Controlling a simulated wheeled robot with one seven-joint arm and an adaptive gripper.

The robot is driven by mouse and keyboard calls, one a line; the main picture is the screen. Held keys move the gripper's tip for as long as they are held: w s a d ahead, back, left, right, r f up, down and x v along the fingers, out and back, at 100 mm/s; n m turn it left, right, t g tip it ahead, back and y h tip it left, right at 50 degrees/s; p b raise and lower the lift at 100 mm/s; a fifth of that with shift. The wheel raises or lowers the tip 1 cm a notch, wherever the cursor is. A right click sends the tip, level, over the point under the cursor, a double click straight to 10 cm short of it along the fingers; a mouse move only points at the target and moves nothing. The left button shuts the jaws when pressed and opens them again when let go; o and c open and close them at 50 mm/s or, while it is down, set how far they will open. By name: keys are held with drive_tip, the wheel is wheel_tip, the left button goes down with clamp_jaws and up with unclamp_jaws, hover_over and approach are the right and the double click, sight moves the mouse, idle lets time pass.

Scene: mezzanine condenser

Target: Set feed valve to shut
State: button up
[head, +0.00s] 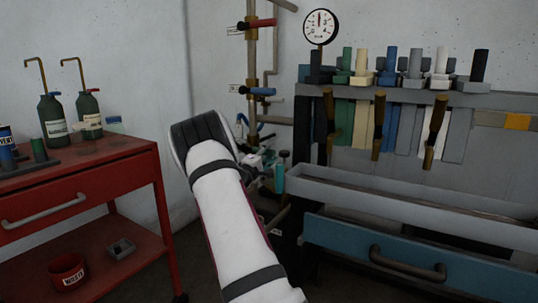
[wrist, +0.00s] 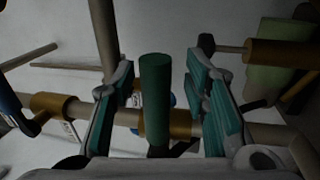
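A green cylindrical valve handle (wrist: 155,95) stands between the fingers of my gripper (wrist: 160,82) in the wrist view. The two teal-padded fingers are open, one to each side, with a visible gap on both sides of the handle. Behind it a brass valve body (wrist: 181,124) sits on a pale pipe. In the head view my gripper (head: 268,172) is low by the pipework, and my forearm hides part of it. Above it are a red valve handle (head: 262,22) and a blue valve handle (head: 262,91). The valve labels are too small to read, so I cannot tell which is the feed valve.
In the wrist view another brass fitting (wrist: 50,106) and a blue handle (wrist: 14,108) are at left; a brass fitting (wrist: 280,54) is at right. A red cart (head: 80,180) stands left, a grey trough bench (head: 400,205) right. A gauge (head: 320,26) is above.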

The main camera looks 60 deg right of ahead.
drive_tip(key=v, duration=1.2)
idle(0.5)
